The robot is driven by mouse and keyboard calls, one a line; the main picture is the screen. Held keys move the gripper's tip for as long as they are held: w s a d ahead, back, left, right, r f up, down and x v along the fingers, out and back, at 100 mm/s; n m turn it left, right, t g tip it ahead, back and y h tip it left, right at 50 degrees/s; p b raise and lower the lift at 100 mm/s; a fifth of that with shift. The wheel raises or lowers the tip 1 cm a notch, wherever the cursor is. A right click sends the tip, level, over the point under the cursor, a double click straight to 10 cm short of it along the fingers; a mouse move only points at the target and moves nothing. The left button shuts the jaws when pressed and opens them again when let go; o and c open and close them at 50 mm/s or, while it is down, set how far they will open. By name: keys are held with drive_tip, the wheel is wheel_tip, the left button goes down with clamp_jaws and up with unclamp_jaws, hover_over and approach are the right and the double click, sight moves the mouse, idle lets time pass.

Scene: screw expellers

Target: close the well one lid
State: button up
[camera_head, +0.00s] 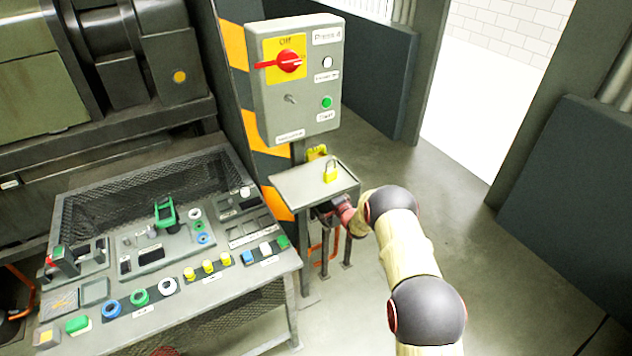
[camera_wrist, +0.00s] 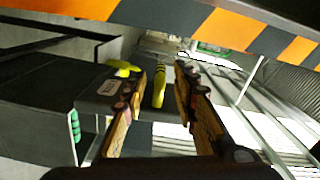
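No part that I can surely name as the well one lid shows in either view. My gripper (camera_wrist: 160,72) is open in the wrist view, its two fingers apart. A yellow upright part (camera_wrist: 159,90) shows between the fingers, with gaps on both sides; its depth is unclear. In the head view my gripper (camera_head: 330,210) is small and partly hidden below the edge of a small grey shelf (camera_head: 290,190). A bench (camera_head: 215,270) to its left holds a green handled device (camera_head: 165,212), coloured rings and small blocks.
A yellow padlock (camera_head: 331,173) stands on the shelf. Above it is a grey control box (camera_head: 270,105) with a red rotary switch (camera_head: 289,61). A black and orange striped post (camera_head: 235,45) stands behind. Open floor (camera_head: 480,240) lies to the right.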

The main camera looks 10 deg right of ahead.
drive_tip(key=shift+b+x, duration=0.35)
drive_tip(key=shift+x, duration=1.05)
drive_tip(key=shift+c, duration=0.9)
clamp_jaws()
